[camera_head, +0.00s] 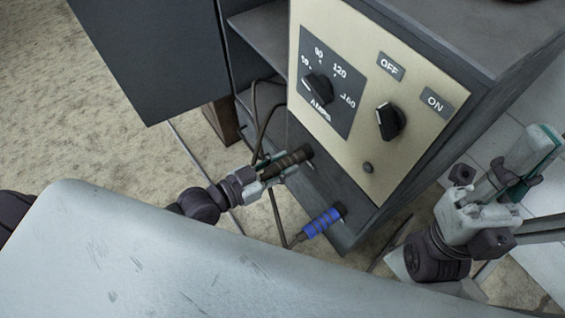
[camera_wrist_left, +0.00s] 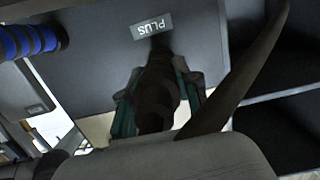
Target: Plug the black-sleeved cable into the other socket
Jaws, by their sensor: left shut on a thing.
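The black-sleeved cable (camera_head: 290,162) is in my left gripper (camera_head: 280,170), which is shut on its dark sleeve. In the left wrist view the sleeve (camera_wrist_left: 158,80) lies between the green-padded fingers (camera_wrist_left: 155,105). Its front end meets the dark socket under the PLUS label (camera_wrist_left: 152,26); how deep it sits I cannot tell. A blue-sleeved cable (camera_head: 320,223) ends at another socket (camera_head: 341,208) lower right on the same dark panel. The blue sleeve also shows in the left wrist view (camera_wrist_left: 28,41). My right gripper (camera_head: 530,172) is empty, fingers apart, right of the cabinet.
The machine's cream front (camera_head: 375,100) carries an AMPS dial (camera_head: 318,88), an OFF/ON knob (camera_head: 390,121) and a small button (camera_head: 368,168). Dark cable leads hang left of the panel. An open dark door (camera_head: 150,55) stands to the left. Carpet lies beyond it.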

